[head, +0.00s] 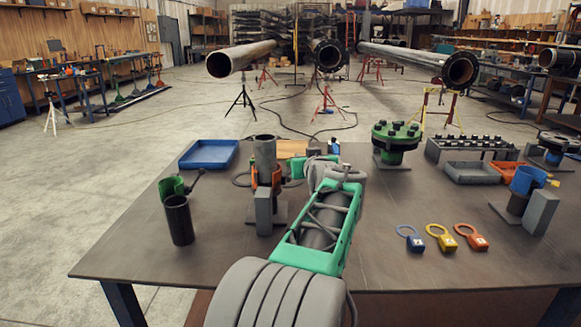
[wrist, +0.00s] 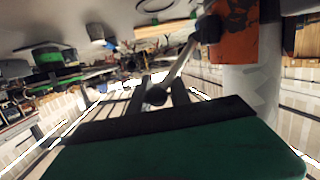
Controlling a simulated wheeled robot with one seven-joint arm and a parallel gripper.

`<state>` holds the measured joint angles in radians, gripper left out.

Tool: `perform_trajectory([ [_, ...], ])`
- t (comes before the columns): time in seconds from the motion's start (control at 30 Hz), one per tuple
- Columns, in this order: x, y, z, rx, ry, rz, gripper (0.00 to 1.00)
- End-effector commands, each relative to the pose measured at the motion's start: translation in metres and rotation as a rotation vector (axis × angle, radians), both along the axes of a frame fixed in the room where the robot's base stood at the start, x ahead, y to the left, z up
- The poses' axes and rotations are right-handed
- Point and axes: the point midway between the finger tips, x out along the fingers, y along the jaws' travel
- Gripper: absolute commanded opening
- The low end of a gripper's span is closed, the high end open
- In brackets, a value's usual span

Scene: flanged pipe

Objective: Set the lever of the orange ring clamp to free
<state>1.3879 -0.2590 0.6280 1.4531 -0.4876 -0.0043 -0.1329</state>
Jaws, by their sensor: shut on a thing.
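The orange ring clamp (head: 276,181) sits around an upright grey pipe (head: 264,150) on a stand at the middle left of the table, partly hidden by my arm. In the wrist view the orange clamp (wrist: 234,30) is around the pale pipe (wrist: 250,100) at the upper right. Its lever (wrist: 180,62) is a thin metal rod slanting down-left from a dark pivot to a round black knob (wrist: 156,95). My gripper (wrist: 164,88) has its dark fingers on either side of the lever's knob end, shut on it. In the head view the lever and fingertips are hidden behind my wrist.
A green ring clamp (head: 172,187) with a dark pipe stands left, a blue ring clamp (head: 527,181) right. A blue tray (head: 209,154) and green flange (head: 396,140) lie farther back.

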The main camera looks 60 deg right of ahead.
Motion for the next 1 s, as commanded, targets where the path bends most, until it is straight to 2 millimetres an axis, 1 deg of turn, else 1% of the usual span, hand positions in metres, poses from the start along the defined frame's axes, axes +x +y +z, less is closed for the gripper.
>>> perform_trajectory([
  [0.03, -0.0017, -0.0009, -0.0062, 0.000, 0.019, -0.004, 0.00],
  [0.3, -0.0047, -0.0028, -0.0019, -0.027, 0.069, -0.013, 0.00],
  [0.7, -0.0039, -0.0024, -0.0012, -0.029, 0.073, -0.012, 0.00],
  [0.73, -0.0038, -0.0023, -0.0012, -0.029, 0.073, -0.012, 0.26],
  [0.97, -0.0035, -0.0022, 0.0011, -0.034, 0.071, -0.012, 0.45],
  [1.0, -0.0035, -0.0022, 0.0015, -0.034, 0.071, -0.012, 0.45],
])
